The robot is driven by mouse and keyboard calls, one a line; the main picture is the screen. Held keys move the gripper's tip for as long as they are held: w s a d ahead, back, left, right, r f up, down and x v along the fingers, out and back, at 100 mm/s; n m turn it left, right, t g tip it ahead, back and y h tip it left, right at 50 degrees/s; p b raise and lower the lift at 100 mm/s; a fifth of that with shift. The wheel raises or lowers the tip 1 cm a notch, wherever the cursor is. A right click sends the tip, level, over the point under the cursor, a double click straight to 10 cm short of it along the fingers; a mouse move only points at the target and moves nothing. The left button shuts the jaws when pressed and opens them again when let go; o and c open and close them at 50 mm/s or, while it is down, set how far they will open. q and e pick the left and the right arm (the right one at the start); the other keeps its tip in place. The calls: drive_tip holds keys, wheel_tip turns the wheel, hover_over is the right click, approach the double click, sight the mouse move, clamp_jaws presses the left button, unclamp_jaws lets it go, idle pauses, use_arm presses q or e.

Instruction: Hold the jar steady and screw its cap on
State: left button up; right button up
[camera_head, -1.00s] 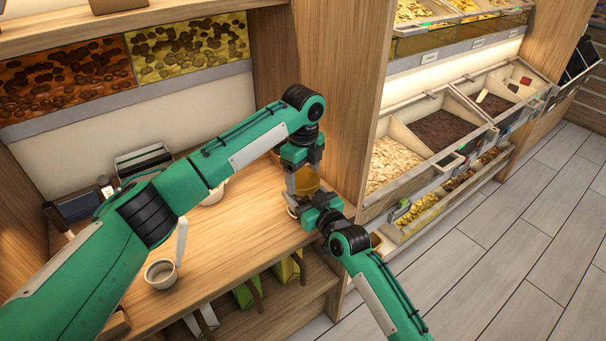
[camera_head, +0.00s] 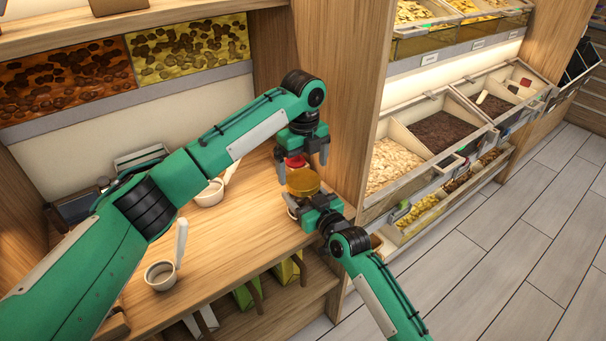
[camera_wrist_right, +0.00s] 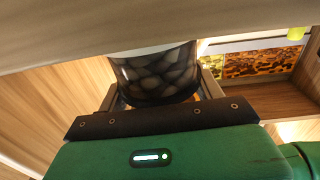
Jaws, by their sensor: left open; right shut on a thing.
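The jar shows in the right wrist view (camera_wrist_right: 155,75) as a dark, glossy body with rounded pieces inside, between the fingers of my right gripper. My right gripper (camera_head: 306,207) is shut on the jar in the head view and holds it at the counter's right end. The gold cap (camera_head: 303,182) lies over the top of the jar, and I cannot tell how tightly it sits. My left gripper (camera_head: 303,164) is open above and behind the cap, fingers pointing down, with nothing between them. Most of the jar body is hidden in the head view.
A red round thing (camera_head: 295,161) is just behind the cap. Two white cups with handles, one in front (camera_head: 161,275) and one farther back (camera_head: 209,193), stand on the wooden counter (camera_head: 235,235). A wooden panel (camera_head: 345,100) rises close on the right. The counter's middle is clear.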

use_arm(q)
wheel_tip(320, 180, up, 8)
drive_tip(key=shift+r, duration=0.25)
use_arm(e)
drive_tip(key=o, duration=2)
drive_tip(key=shift+c, duration=0.2)
use_arm(q)
drive_tip(key=shift+f+b, duration=0.3)
use_arm(e)
drive_tip(key=v, duration=1.3)
drive_tip(key=shift+s+d, duration=0.2)
drive_tip(key=shift+s, duration=0.15)
drive_tip(key=shift+f, duration=0.1)
